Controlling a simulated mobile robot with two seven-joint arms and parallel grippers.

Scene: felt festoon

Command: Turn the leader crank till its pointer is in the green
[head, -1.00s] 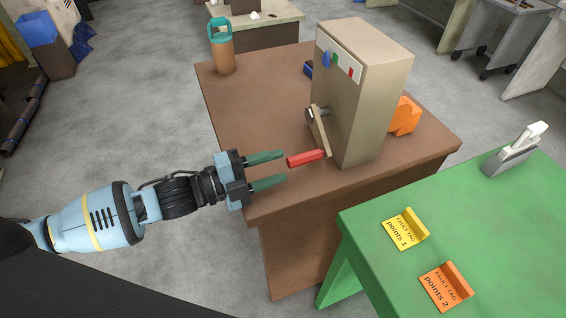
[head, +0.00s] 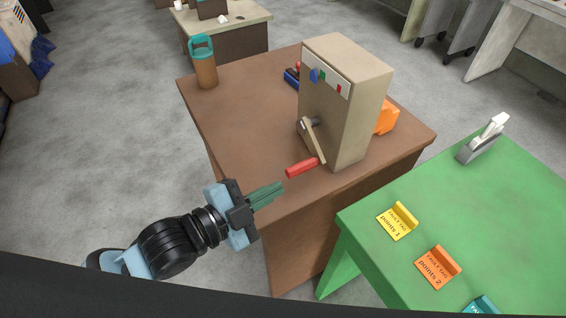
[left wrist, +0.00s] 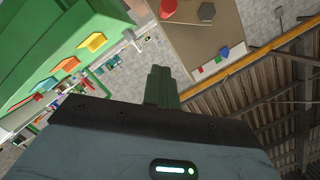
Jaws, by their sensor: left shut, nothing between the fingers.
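The beige crank box (head: 353,115) stands on the brown table. On its front are a crank arm (head: 314,141) and a red handle (head: 302,168) sticking out low toward my left gripper. A white scale strip above carries a green mark (head: 322,76), a red mark (head: 339,89) and a blue pointer (head: 314,75), which appears just left of the green. My left gripper (head: 281,187) is shut and empty, just short of the handle's free end. The left wrist view shows the closed fingers (left wrist: 160,75), the handle (left wrist: 168,9) and the blue pointer (left wrist: 223,53). My right gripper is out of view.
The brown table (head: 235,135) also bears a bottle (head: 203,65) at the far left and an orange object (head: 386,117) behind the box. A green table (head: 480,220) at the right holds fault tags (head: 397,221) and a white-and-grey device (head: 484,140). Space left of the handle is clear.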

